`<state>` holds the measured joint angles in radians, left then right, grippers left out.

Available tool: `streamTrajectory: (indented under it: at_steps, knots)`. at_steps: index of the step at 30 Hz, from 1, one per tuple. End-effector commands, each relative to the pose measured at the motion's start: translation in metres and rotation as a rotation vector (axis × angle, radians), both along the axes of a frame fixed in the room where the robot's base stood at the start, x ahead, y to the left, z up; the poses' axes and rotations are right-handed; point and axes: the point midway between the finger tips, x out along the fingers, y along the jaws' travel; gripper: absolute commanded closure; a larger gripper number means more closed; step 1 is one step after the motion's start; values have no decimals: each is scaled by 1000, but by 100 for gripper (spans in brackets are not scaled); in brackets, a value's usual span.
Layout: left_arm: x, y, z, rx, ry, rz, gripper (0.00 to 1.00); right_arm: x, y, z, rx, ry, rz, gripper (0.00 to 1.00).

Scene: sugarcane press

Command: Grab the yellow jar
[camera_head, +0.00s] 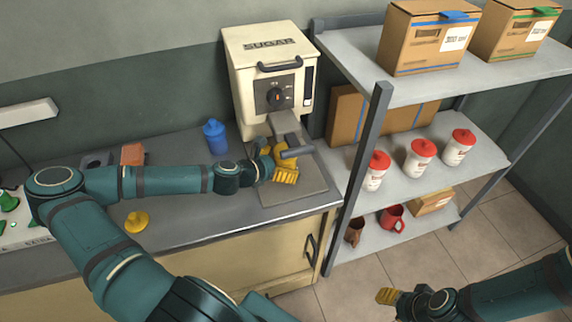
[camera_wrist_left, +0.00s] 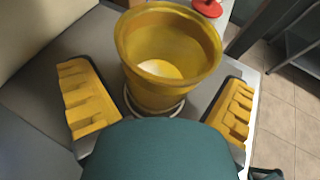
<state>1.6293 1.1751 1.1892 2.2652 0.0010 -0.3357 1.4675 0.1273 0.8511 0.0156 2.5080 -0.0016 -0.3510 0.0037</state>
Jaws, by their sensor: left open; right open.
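The yellow jar (camera_wrist_left: 165,62) stands open-topped in the left wrist view, with a pale patch on its inside bottom. In the head view it is largely hidden among my gripper and the press, and hard to tell from the yellow fingers. My left gripper (camera_head: 274,163) is at the front of the sugar press, below its spout. In the left wrist view its yellow fingers (camera_wrist_left: 160,103) are open, one on each side of the jar, with a visible gap on the left. My right gripper (camera_head: 388,296) is open and empty over the floor at the lower right.
The cream sugar press (camera_head: 268,75) stands behind my left gripper. A blue jar (camera_head: 215,137) and a yellow lid (camera_head: 137,222) are on the grey counter (camera_head: 190,232). A shelf (camera_head: 405,185) with red-lidded jars (camera_head: 420,158) stands on the right.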

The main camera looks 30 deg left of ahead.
Motion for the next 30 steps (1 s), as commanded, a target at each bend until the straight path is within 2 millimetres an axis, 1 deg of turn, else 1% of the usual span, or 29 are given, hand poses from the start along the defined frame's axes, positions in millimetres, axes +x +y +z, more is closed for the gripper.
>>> streamTrajectory:
  at_steps: [1, 4, 11, 12, 14, 15, 17, 18, 20, 30]
  knots:
    - [5, -2, -3, 0, 0, -2, 0, 0, 0, -3, 0, -1, 0, 53]
    - [10, -4, -6, 0, 1, 0, 0, 1, 0, -4, 0, -2, -1, 53]
    - [11, -4, -5, -1, 1, 0, 0, 1, 0, -3, 0, -2, -1, 53]
    - [11, -4, -5, -1, 1, 0, 4, 1, 0, -3, 0, -2, -1, 53]
    - [11, -4, -5, -1, 1, 0, 25, 1, 0, -3, 0, -2, -1, 53]
    - [11, -4, -5, -1, 1, 0, 39, 1, 0, -3, 0, -2, -1, 53]
    - [11, -4, -5, -1, 1, 0, 60, 1, 0, -3, 0, -2, -1, 53]
    - [11, -4, -5, -1, 1, 0, 73, 1, 0, -3, 0, -2, -1, 53]
    - [11, -4, -5, -1, 1, 0, 75, 1, 0, -3, 0, -2, -1, 53]
    - [11, -4, -4, -1, -1, -1, 75, 1, 0, -3, 0, -2, -1, 53]
